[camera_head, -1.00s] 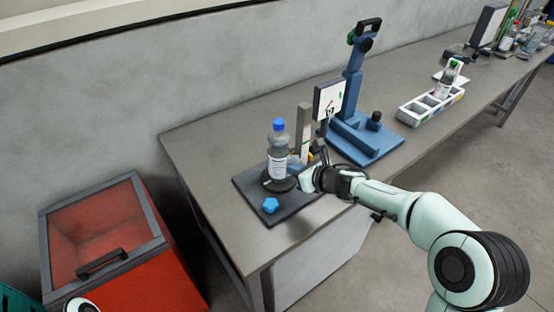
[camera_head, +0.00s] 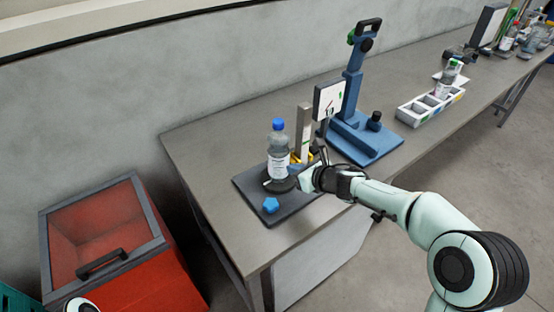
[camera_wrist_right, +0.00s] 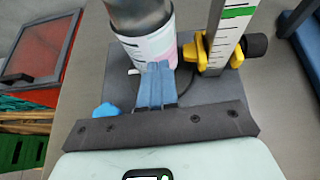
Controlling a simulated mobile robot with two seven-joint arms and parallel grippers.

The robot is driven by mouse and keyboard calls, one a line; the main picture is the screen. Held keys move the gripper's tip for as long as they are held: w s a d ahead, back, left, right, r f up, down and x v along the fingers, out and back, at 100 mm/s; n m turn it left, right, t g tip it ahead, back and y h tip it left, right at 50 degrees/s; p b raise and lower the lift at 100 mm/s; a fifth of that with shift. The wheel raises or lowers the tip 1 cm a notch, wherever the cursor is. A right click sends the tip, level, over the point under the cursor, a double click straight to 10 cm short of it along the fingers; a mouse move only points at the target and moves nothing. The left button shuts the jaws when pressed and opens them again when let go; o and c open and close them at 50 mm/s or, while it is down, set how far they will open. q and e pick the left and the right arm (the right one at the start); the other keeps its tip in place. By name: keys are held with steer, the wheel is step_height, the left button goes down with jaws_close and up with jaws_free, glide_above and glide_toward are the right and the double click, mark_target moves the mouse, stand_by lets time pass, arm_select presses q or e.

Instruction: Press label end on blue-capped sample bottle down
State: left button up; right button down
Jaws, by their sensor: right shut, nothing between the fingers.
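The blue-capped sample bottle (camera_head: 278,150) stands upright on a dark round seat on the dark base plate (camera_head: 250,190). A white label wraps its lower part. In the wrist view the bottle (camera_wrist_right: 140,14) is cut off at the top, and its white label (camera_wrist_right: 143,48) shows a pinkish patch at the right. My right gripper (camera_head: 303,179) is at the bottle's right front side. Its blue fingers (camera_wrist_right: 158,80) are together and empty, with tips at the label's lower part; they look touching or nearly so. The label end cannot be made out clearly. My left gripper is not in view.
A ruled upright post (camera_wrist_right: 225,35) with a yellow clamp (camera_wrist_right: 195,55) stands right of the bottle. A blue knob (camera_head: 270,205) sits on the plate's front. A blue stand (camera_head: 365,140) and white tray (camera_head: 430,106) are farther right. A red bin (camera_head: 125,260) stands left.

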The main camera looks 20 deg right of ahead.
steer(key=shift+w+d+p, duration=0.3)
steer(key=shift+d, duration=0.25)
stand_by(0.5)
steer(key=shift+s+d+b, duration=0.35)
steer(key=shift+s+b, duration=0.1)
steer(key=shift+s, duration=0.4)
steer(key=shift+s+d+b, duration=0.35)
steer(key=shift+s+b, duration=0.05)
steer(key=shift+s, duration=0.4)
steer(key=shift+s+d+b, duration=0.25)
steer(key=shift+s, duration=0.35)
steer(key=shift+s+d+b, duration=0.2)
steer(key=shift+s, duration=0.35)
